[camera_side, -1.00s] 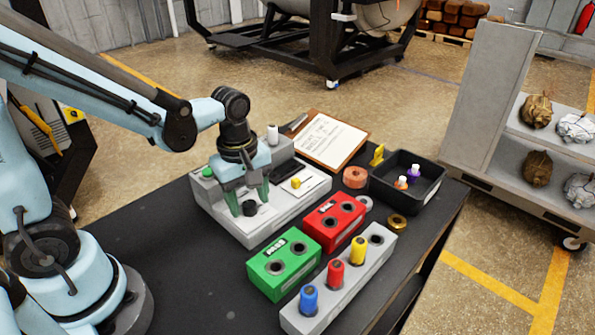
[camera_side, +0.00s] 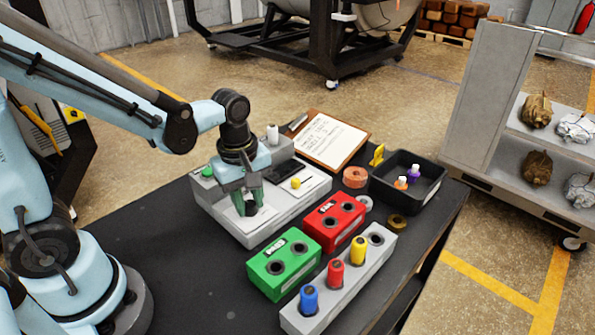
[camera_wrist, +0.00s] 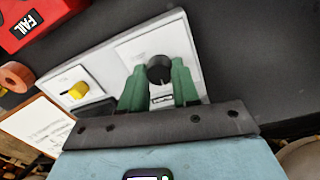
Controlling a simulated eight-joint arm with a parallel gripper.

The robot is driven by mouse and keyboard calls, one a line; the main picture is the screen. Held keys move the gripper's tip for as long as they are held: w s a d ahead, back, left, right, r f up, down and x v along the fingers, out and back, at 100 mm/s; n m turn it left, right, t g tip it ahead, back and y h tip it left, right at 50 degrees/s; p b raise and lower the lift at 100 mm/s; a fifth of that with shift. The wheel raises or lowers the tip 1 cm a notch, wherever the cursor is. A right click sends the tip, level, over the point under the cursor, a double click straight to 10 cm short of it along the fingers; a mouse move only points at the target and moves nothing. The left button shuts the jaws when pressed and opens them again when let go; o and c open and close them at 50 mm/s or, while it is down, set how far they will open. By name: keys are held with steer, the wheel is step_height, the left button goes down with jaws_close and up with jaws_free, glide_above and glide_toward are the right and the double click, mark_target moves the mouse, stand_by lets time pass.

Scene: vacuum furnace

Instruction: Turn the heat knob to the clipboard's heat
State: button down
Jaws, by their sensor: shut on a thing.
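The black heat knob (camera_wrist: 158,70) sits on a white plate of the grey control panel (camera_side: 288,212). In the side view the knob (camera_side: 250,208) shows between the green fingers. My gripper (camera_side: 247,203) points down over the panel and is shut on the knob; in the wrist view its two green fingertips (camera_wrist: 158,72) flank the knob closely. The clipboard (camera_side: 325,140) lies flat behind the panel with handwritten lines on white paper, too small to read. The knob's pointer and scale cannot be made out.
A yellow knob (camera_side: 296,183) and a green button (camera_side: 207,172) are on the same panel. In front stand a green box (camera_side: 283,262), a red FAIL box (camera_side: 335,222) and a grey rack (camera_side: 330,300) with coloured plugs. A black bin (camera_side: 431,187) is at right. The table's left front is clear.

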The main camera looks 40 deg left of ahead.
steer(key=m, duration=0.8)
steer(key=shift+m, duration=0.3)
steer(key=m, duration=0.4)
steer(key=shift+m, duration=0.3)
steer(key=m, duration=0.4)
steer(key=shift+g, duration=0.4)
steer(key=shift+m, duration=0.3)
steer(key=c, duration=0.8)
jaws_free()
steer(key=shift+a+r, duration=0.1)
